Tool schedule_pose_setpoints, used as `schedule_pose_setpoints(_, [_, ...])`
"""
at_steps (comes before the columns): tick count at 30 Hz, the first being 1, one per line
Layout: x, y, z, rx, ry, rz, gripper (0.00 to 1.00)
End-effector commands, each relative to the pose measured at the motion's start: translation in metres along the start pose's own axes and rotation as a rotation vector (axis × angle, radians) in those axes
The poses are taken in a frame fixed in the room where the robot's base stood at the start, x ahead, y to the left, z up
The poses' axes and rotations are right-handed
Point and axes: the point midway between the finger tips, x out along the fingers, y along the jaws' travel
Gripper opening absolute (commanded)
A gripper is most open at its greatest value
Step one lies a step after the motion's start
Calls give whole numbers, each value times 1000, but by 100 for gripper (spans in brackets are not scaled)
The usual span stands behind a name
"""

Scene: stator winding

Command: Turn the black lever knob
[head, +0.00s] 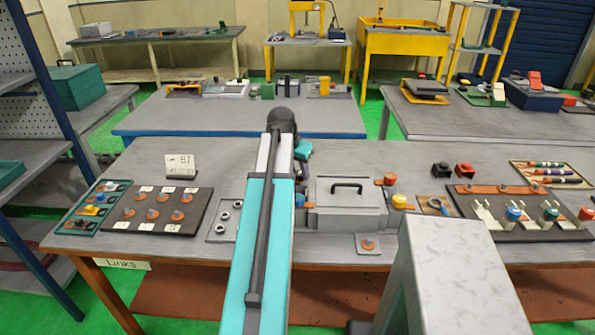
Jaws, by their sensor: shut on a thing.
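My arm (265,220) reaches forward over the middle of the bench. Its teal and grey links hide what lies behind them. A short teal part of my wrist (304,150) shows just right of the dark joint, but my gripper's fingers are hidden. No black lever knob can be made out for sure. A grey box (348,213) right of the arm has a black bar handle (347,186) on its lid. A small blue piece (300,200) shows close beside the arm. Whether my gripper touches anything cannot be seen.
A dark board with orange discs (157,208) and a tool tray (93,206) lie at left. A pale grey block (455,270) fills the near foreground.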

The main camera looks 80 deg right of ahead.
Motion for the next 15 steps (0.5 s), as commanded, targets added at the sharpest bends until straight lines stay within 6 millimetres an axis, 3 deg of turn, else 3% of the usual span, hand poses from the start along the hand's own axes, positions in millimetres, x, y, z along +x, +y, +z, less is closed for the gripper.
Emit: schedule_pose_setpoints(15, [2, 6, 2, -380, -9, -155, 12])
